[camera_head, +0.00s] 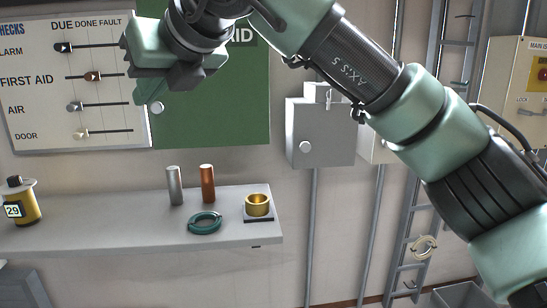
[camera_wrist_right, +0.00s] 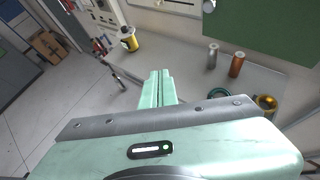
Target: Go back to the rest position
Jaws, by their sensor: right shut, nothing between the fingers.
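My right arm comes in from the right across the upper part of the head view. My right gripper (camera_head: 143,98) is in front of the checks board (camera_head: 35,110) and the left part of the green first aid cabinet (camera_head: 215,115). In the right wrist view its two pale green fingers (camera_wrist_right: 159,76) are together with nothing between them. They show over the grey shelf and floor. My left gripper is in neither view.
A grey wall box (camera_head: 325,130) and a ladder (camera_head: 410,220) are farther right.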

